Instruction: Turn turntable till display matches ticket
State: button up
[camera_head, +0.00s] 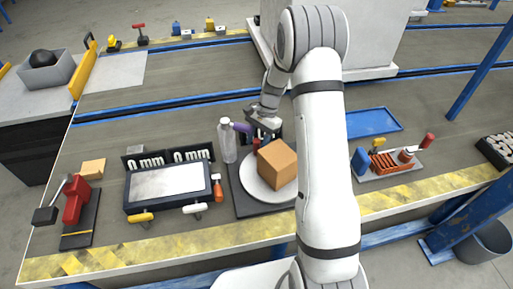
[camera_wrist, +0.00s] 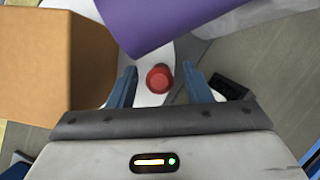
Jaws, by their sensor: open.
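The white turntable disc (camera_head: 256,187) lies on a dark base plate (camera_head: 246,207) at mid-table and carries a tan box (camera_head: 277,163). I cannot tell which thing is the ticket. A red round knob (camera_wrist: 159,78) stands on the white surface in the wrist view. My gripper (camera_wrist: 161,88) is open, its blue fingers on either side of the knob, with gaps showing. In the head view my gripper (camera_head: 264,121) is partly hidden at the disc's far edge.
A purple piece (camera_head: 241,128) and a clear bottle (camera_head: 227,141) stand close left of my gripper. A blank-screened case (camera_head: 167,183) lies further left, a red tool (camera_head: 76,200) beyond it. A blue tray (camera_head: 373,122) and a tool rack (camera_head: 390,163) are at the right.

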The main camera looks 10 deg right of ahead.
jog(key=shift+x, duration=1.2)
grip_shut()
